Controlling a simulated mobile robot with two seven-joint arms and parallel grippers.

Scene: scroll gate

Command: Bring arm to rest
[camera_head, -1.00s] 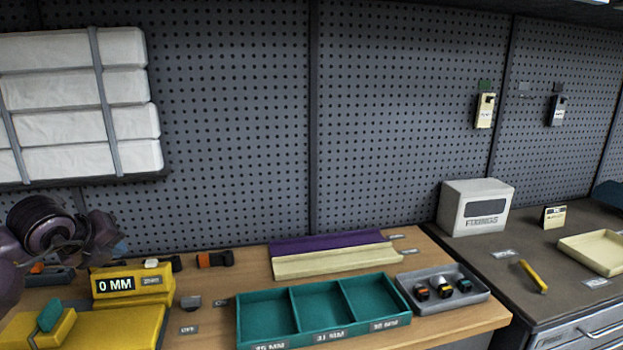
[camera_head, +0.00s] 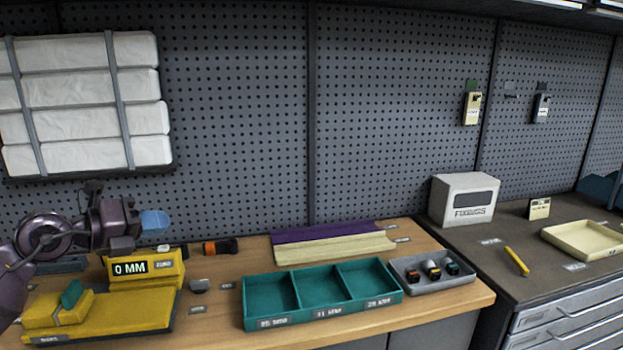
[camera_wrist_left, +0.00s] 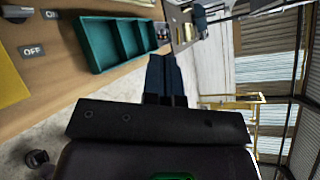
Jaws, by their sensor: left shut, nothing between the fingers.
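My left arm comes in from the left edge in the head view. Its gripper (camera_head: 154,222) is raised in front of the pegboard, with its bluish tip above and behind the yellow gauge showing "0 MM" (camera_head: 130,268). The gripper is shut and empty. In the left wrist view the dark shut fingers (camera_wrist_left: 166,78) point toward the bench edge, and no object is between them. My right gripper is not in view.
A teal three-compartment tray (camera_head: 286,270) and a grey tray with several small parts (camera_head: 409,286) stand on the wooden bench (camera_head: 455,296). A purple and cream channel (camera_head: 335,247) lies behind. A white FIXINGS box (camera_head: 463,199) is on the right cabinet.

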